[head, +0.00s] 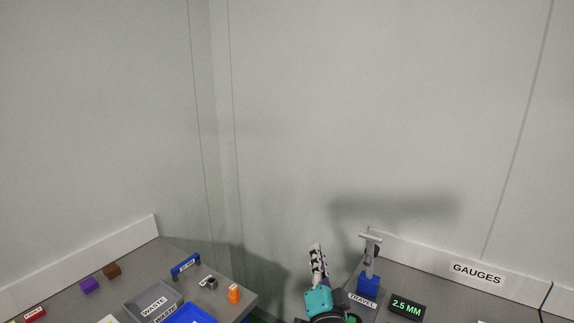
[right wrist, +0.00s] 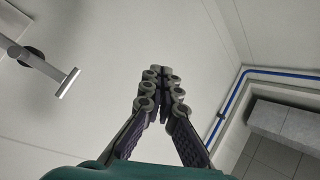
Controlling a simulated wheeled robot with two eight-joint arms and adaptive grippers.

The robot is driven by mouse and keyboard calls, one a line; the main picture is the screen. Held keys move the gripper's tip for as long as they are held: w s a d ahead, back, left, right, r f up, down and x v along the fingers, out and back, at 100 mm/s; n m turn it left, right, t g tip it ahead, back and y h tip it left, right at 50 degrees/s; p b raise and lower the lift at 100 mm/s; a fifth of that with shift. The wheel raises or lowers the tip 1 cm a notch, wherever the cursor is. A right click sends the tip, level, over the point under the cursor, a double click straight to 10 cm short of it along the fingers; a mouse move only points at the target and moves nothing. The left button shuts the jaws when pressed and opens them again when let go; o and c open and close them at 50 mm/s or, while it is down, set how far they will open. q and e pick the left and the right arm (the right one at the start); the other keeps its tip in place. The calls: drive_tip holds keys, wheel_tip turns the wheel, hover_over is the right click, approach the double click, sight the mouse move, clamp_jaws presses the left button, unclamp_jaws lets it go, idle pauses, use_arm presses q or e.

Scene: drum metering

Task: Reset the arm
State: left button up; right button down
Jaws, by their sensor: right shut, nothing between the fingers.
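My right gripper (head: 317,262) stands up at the lower middle of the head view, beside the travel gauge. Its teal body is below the dark jointed fingers. In the right wrist view its fingers (right wrist: 161,80) come together at the tips, with nothing between them. It touches nothing that I can see. My left gripper does not show in the head view.
The travel gauge (head: 368,284), with a blue block and grey T-shaped post, stands right of my right gripper. A display (head: 406,306) reads 2.5 MM. On the left bench are a grey waste tray (head: 133,303), a blue tray (head: 203,317), an orange item (head: 234,294) and coloured blocks.

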drive_tip(key=s+d+f+n+g, duration=0.3)
drive_tip(key=s+f+g, duration=0.1)
drive_tip(key=s+f, duration=0.2)
drive_tip(key=s+d+f+n+g, duration=0.3)
drive_tip(key=s+f+g, duration=0.2)
drive_tip(key=s+f, duration=0.2)
drive_tip(key=s+d+f+n+g+h, duration=0.1)
drive_tip(key=s+d+f+n+g, duration=0.3)
drive_tip(key=s, duration=0.5)
wheel_tip(320, 180, down, 2)
drive_tip(key=shift+f+g, duration=0.15)
drive_tip(key=shift+g, duration=0.15)
drive_tip(key=shift+d, duration=0.1)
